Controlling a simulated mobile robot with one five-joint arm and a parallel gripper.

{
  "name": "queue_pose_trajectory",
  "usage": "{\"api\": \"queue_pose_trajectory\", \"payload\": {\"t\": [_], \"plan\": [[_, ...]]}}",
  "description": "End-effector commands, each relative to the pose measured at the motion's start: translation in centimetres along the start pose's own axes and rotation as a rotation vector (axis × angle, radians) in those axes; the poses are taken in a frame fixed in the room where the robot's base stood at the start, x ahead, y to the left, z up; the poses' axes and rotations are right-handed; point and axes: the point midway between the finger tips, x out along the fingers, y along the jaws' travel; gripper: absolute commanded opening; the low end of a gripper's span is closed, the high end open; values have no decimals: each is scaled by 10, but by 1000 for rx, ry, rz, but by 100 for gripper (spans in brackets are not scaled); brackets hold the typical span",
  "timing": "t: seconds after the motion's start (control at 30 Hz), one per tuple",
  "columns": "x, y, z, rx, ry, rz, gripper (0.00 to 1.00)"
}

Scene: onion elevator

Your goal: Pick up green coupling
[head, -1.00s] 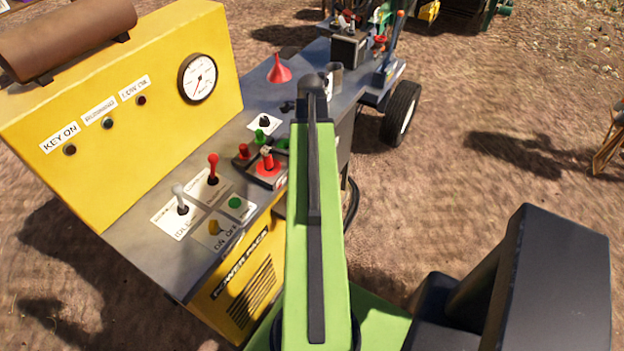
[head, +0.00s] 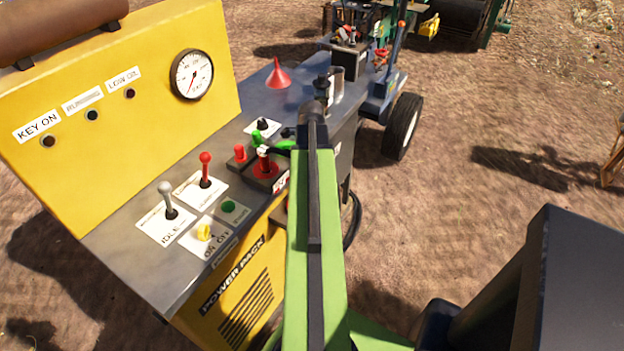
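A small upright green piece (head: 257,137) stands beside a red one on the grey top of the yellow power pack, in the head view. A second, flatter green piece (head: 285,144) lies just right of it, close to my arm and partly hidden by it. I cannot tell which of the two is the coupling. My green arm points away from the camera, and its dark far end is right of both green pieces. My gripper fingers cannot be made out; the arm hides that area.
The power pack's grey top (head: 130,250) carries a grey-knobbed lever (head: 166,190), a red-knobbed lever (head: 205,170), a red valve-like part (head: 265,168) and a red funnel (head: 278,75). A yellow gauge panel (head: 120,130) rises at left. Open dirt (head: 480,210) lies right, past a wheel (head: 402,127).

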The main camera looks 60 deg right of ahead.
Motion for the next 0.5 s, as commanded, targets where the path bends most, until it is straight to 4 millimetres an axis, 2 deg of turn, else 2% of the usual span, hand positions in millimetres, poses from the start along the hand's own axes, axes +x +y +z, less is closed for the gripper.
{"api": "queue_pose_trajectory", "payload": {"t": [0.07,0.43,0.5], "plan": [[-1,0,0,0,0,0,49],[-1,0,0,1,0,0,0],[-1,0,-1,1,0,0,0]]}}
